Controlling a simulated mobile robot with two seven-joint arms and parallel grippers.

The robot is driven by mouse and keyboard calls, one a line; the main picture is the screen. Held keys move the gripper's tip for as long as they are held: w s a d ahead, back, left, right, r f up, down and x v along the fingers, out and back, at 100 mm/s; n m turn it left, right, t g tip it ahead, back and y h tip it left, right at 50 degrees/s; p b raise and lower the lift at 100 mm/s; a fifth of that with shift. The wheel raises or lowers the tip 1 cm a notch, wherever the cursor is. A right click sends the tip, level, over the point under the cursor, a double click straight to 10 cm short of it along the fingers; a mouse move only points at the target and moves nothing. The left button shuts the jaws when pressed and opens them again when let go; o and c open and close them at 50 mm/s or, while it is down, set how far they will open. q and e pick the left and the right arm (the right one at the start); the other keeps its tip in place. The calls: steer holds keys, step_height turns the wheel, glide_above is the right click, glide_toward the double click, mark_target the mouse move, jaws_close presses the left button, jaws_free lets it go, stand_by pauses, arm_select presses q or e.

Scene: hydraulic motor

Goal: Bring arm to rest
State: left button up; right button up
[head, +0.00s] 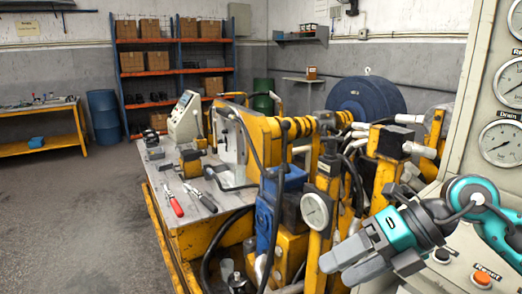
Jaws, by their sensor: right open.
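My right arm comes in from the right, in front of the gauge panel. Its teal and grey right gripper (338,270) is open and points left and down. Nothing is seen between its fingers. It is in front of the yellow hydraulic test stand (262,130), near the round pressure gauge (316,210); whether it touches anything there cannot be told. My left gripper is not in view.
A gauge panel (478,100) with an orange button (482,278) stands close at the right. Pliers-like tools (172,201) lie on the stand's metal top. A blue motor (367,96) is behind. Shelving (177,72) and a blue drum (104,117) stand farther back. The floor at left is clear.

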steer(key=s+a+r+m+t+y, duration=0.15)
steer(key=a+m+y, duration=0.25)
steer(key=a+y, duration=0.4)
steer(key=w+d+f+m+t+h, duration=0.35)
steer(key=d+f+m+t, duration=0.2)
steer(key=m+t, duration=0.9)
steer(key=s+d+f+m+g+h, duration=0.2)
steer(key=f+m+h, duration=0.3)
steer(key=f, duration=0.5)
steer(key=s+d+f+m+g+h, duration=0.1)
steer(key=s+d+f+m+h, duration=0.2)
steer(key=f+m+h, duration=0.3)
step_height(320, 180, down, 5)
steer(key=s+m, duration=0.1)
steer(key=m, duration=0.3)
steer(key=shift+f+g, duration=0.15)
steer(key=shift+g, duration=0.25)
steer(key=s+f+m+g, duration=0.1)
steer(key=s+f, duration=0.2)
steer(key=s+f+g+h, duration=0.1)
steer(key=s+f+g, duration=0.1)
steer(key=f, duration=0.1)
steer(key=shift+s+m, duration=0.35)
steer(key=shift+s, duration=0.05)
steer(key=shift+c, duration=0.2)
